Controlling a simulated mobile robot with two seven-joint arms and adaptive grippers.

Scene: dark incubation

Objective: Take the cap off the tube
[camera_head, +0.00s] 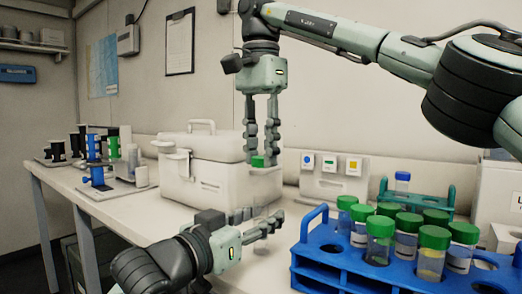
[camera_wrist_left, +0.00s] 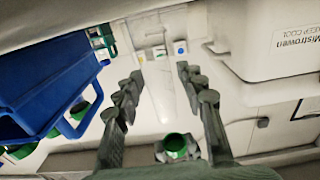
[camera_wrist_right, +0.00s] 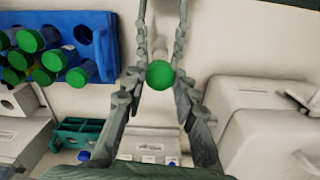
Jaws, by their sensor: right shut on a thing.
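My right gripper (camera_head: 263,150) points down above the table. It is shut on a green cap (camera_head: 258,161), which also shows between its fingertips in the right wrist view (camera_wrist_right: 160,74). The tube's body is clear and hard to make out; I cannot tell whether the cap is still on it. My left gripper (camera_head: 272,224) is low over the table, below the right one, its fingers pointing right. In the left wrist view its fingers (camera_wrist_left: 160,85) stand apart, with no clear grip on anything.
A blue rack (camera_head: 312,249) with several green-capped tubes stands at the right front. A teal rack (camera_head: 440,192) is behind it. A white cooler box (camera_head: 190,184) stands left of my grippers. A panel with coloured buttons (camera_head: 331,178) is at the back wall.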

